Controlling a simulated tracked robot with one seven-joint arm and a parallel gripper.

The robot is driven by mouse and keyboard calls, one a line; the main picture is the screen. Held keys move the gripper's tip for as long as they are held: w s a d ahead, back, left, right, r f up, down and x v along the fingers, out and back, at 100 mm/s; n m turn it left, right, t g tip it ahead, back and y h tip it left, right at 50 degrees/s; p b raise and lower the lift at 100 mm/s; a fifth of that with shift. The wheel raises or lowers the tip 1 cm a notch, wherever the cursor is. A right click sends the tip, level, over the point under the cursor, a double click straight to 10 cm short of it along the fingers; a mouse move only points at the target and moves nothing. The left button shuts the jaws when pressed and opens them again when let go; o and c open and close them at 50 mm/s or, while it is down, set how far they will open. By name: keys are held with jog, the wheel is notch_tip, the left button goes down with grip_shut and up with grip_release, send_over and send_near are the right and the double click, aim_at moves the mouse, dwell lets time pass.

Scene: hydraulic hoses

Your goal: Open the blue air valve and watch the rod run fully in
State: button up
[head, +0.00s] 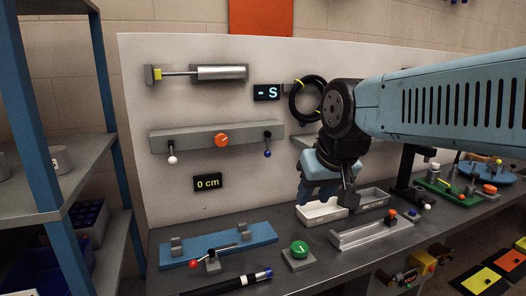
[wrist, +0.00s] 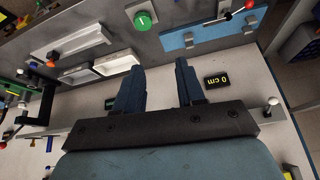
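The blue-ball valve lever (head: 267,153) hangs down at the right end of a grey bar (head: 190,141) on the white upright panel. The silver cylinder (head: 222,72) is above it, with its thin rod (head: 178,73) sticking out to the left towards a yellow-marked end block (head: 153,75). My gripper (head: 328,203) is right of the valve and lower, above the bench and apart from the lever. In the wrist view my gripper (wrist: 159,66) has its two fingers spread with nothing between them. I cannot make out the blue lever in the wrist view.
The same bar carries a white-ball lever (head: 172,159) and an orange knob (head: 221,139). A display (head: 207,182) reads "0 cm"; another (head: 267,92) reads "- S". A black hose coil (head: 306,100) hangs right. Trays (head: 322,213) and a green knob (head: 299,249) are on the bench.

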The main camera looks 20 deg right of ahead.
jog(key=w+r+m, duration=0.1)
jog(key=w, duration=0.2)
jog(key=w+d+r+m, duration=0.1)
jog(key=w, duration=0.3)
jog(key=w+r+m, duration=0.1)
jog(key=w+r, duration=0.1)
jog(key=w, duration=0.1)
jog(key=shift+w+d+t, duration=0.3)
jog(key=shift+w, duration=0.05)
grip_shut()
jog(key=w+d+r+m, duration=0.1)
jog(key=w+d+m, duration=0.1)
jog(key=w, duration=0.5)
jog(key=w+d+r+m+t, duration=0.1)
jog(key=w+d+m, duration=0.1)
jog(key=w, duration=0.5)
jog(key=shift+w+d+m, duration=0.2)
jog(key=shift+w+m, duration=0.1)
jog(key=shift+m, duration=0.1)
